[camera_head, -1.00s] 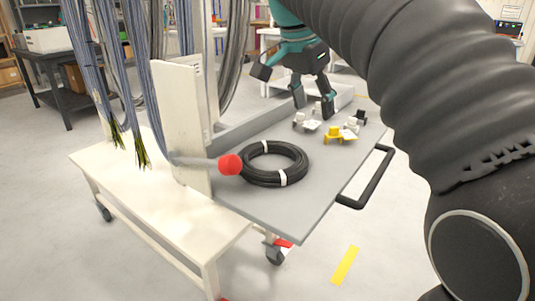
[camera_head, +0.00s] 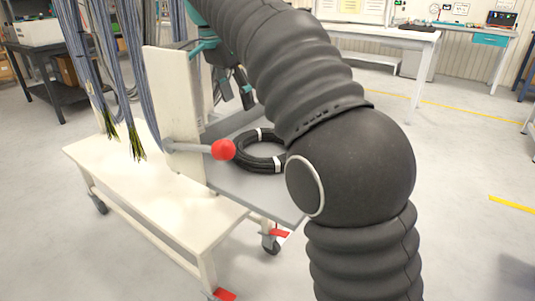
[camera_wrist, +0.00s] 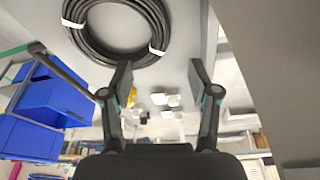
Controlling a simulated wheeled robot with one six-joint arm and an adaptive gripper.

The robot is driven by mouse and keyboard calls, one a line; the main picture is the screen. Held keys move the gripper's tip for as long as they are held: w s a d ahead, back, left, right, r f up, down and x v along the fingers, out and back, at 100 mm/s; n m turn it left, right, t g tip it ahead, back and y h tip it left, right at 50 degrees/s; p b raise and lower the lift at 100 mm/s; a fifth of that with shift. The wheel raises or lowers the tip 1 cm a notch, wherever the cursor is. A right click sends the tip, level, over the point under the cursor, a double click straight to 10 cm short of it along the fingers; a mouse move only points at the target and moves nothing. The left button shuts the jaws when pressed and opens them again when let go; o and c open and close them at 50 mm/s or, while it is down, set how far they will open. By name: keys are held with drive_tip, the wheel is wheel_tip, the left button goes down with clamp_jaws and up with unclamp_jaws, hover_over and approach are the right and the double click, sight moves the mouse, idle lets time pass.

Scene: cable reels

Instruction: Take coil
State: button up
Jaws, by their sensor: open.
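The coil (camera_head: 258,164) is a black ring of cable with white ties, lying flat on the grey top (camera_head: 226,181) of a cart. My arm covers its right side in the head view. In the wrist view the coil (camera_wrist: 86,41) is at the upper left, with its top cut off by the frame edge. My gripper (camera_wrist: 160,68) has its two fingers wide apart with nothing between them. The fingertips are apart from the coil, to its lower right in the wrist view. In the head view my gripper (camera_head: 236,88) is partly hidden behind my arm and the upright panel.
A rod with a red ball end (camera_head: 223,149) sticks out beside the coil. A pale upright panel (camera_head: 172,100) and hanging cables (camera_head: 112,70) stand to the left. A cream bench (camera_head: 150,180) is in front.

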drive_tip(key=b, duration=0.1)
hover_over(246, 134)
drive_tip(key=s+a, duration=0.1)
wheel_tip(246, 134, down, 4)
drive_tip(key=shift+a+f, duration=0.1)
drive_tip(key=shift+b+x, duration=0.65)
drive_tip(key=shift+x, duration=2.1)
clamp_jaws()
